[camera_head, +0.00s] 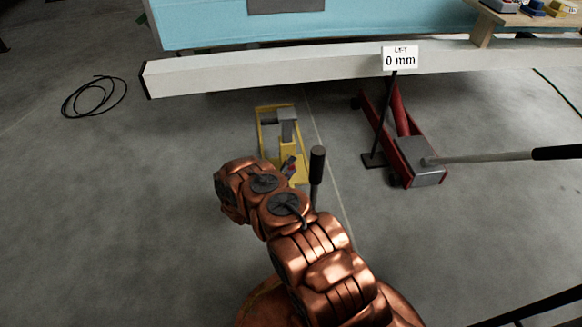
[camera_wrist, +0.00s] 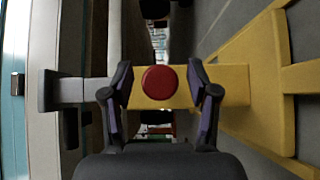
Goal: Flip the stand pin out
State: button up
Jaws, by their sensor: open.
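The yellow stand (camera_head: 262,135) with a grey post top (camera_head: 288,116) stands on the floor beyond my arm in the head view. In the wrist view its yellow column (camera_wrist: 236,85) runs sideways, with the grey post head (camera_wrist: 48,90) at the left. The pin's round red end (camera_wrist: 160,83) faces the wrist camera. My gripper (camera_wrist: 160,76) is open, one finger on each side of the red end, with gaps visible. The pin's shaft is hidden behind its red end. In the head view my gripper (camera_head: 289,167) is small and partly hidden by my arm.
A red floor jack (camera_head: 415,165) with a long handle stands to the right. A sign (camera_head: 400,58) reads "LIFT 0 mm". A pale beam (camera_head: 270,68) crosses below the blue camper (camera_head: 210,25).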

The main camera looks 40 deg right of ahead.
jog(key=shift+a, duration=0.1)
jog(key=v, duration=1.2)
jog(key=shift+s, duration=0.1)
